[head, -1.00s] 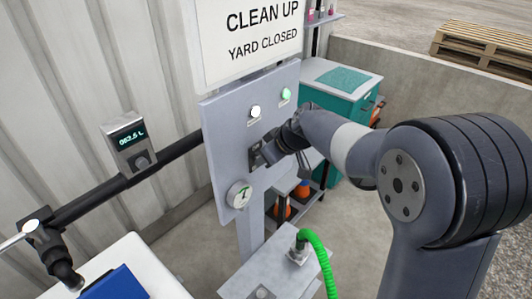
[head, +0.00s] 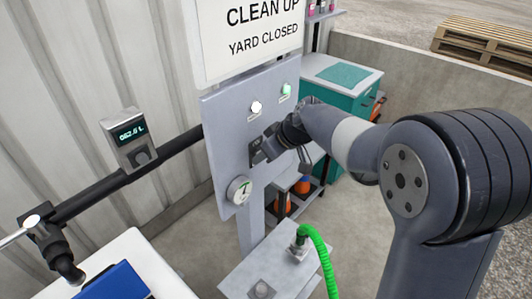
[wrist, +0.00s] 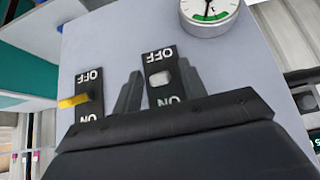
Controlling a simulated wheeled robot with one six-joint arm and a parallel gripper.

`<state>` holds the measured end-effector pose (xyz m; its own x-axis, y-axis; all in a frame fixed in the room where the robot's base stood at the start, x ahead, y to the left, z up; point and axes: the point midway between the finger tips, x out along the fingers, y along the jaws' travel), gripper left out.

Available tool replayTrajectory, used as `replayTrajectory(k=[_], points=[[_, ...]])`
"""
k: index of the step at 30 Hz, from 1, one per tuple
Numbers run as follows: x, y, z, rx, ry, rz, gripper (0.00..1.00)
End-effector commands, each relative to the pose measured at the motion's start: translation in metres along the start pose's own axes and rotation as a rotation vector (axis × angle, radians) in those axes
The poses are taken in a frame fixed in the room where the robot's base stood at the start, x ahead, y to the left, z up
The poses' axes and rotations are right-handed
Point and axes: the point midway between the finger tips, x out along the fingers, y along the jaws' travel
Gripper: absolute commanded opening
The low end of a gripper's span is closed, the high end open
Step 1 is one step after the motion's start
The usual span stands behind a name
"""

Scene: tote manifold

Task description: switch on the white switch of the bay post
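The bay post's grey panel (head: 228,150) stands in the middle of the head view. In the wrist view the white switch (wrist: 160,78) sits on a black plate. The plate's lettering is upside down, with OFF at the top and ON at the bottom. The white lever shows between the two words; I cannot tell its exact tilt. My gripper (wrist: 160,88) is in front of this plate, with a grey finger on each side of it and a gap between them. It holds nothing that I can see. In the head view my gripper (head: 264,150) hides the switches.
A yellow switch (wrist: 74,101) on its own plate is left of the white one in the wrist view. A gauge (head: 239,190), a white lamp (head: 256,107) and a green lamp (head: 286,89) are on the panel. A green hose (head: 321,255) rises below it.

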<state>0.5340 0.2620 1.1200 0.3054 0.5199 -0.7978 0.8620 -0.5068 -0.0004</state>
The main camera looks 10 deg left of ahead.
Motion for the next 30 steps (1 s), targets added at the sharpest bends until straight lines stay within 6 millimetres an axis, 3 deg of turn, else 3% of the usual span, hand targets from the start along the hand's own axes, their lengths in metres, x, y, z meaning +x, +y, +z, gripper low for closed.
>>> replayTrajectory(k=[18,30], points=[[-0.098,0.001,0.000,0.000,0.002,0.002,0.40],[-0.105,0.000,0.000,0.000,0.000,0.001,0.40]])
